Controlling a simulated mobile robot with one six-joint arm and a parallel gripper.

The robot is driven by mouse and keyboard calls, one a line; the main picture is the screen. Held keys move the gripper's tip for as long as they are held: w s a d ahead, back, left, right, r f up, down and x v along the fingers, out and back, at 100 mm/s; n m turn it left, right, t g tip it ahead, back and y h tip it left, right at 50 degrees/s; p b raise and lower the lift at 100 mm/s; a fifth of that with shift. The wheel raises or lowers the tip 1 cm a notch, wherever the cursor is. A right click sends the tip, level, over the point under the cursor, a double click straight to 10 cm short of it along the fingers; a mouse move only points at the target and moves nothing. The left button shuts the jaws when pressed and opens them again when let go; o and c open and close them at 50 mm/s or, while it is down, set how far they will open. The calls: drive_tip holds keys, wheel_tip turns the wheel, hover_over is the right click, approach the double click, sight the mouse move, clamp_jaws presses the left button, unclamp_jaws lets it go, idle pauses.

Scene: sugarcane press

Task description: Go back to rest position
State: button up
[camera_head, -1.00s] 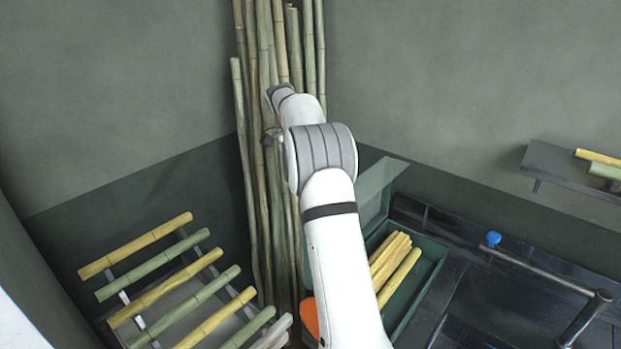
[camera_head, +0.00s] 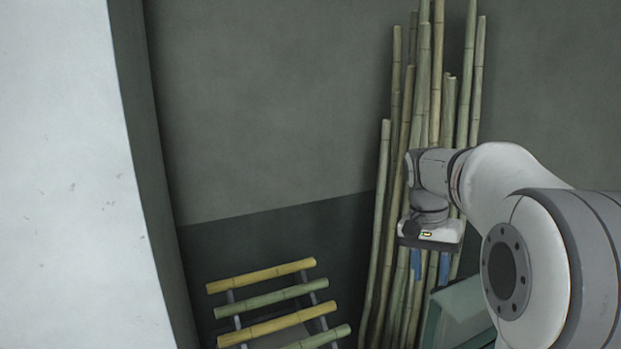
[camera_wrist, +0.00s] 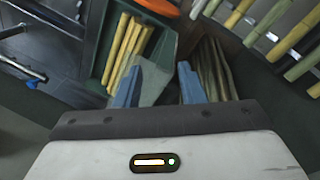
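My gripper (camera_head: 430,266) hangs below the wrist in the head view, in front of the tall canes in the corner. Its two blue fingers point down. In the wrist view my gripper (camera_wrist: 157,84) shows its blue fingers spread apart with nothing between them. It is open and empty, apart from any cane as far as I can tell. My arm reaches in from the right of the head view and is bent at the elbow.
Tall canes (camera_head: 383,200) lean in the corner. A rack of yellow and green canes (camera_head: 262,273) stands at lower left. In the wrist view a green box (camera_wrist: 97,62) holds several yellow canes (camera_wrist: 128,48). A pale wall edge (camera_head: 75,180) fills the left of the head view.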

drive_tip(key=s+a+f+n+t+b, duration=0.1)
drive_tip(key=s+a+f+n+t, duration=0.1)
drive_tip(key=s, duration=0.8)
drive_tip(key=s+a+f+n+t+y+b, duration=0.1)
drive_tip(key=s+a+f+n, duration=0.3)
drive_tip(key=s, duration=0.6)
wheel_tip(320, 180, down, 4)
drive_tip(key=shift+a+r+n+t+y+b, duration=0.3)
drive_tip(key=shift+a+t, duration=0.4)
drive_tip(key=shift+a, duration=0.55)
drive_tip(key=shift+f, duration=0.1)
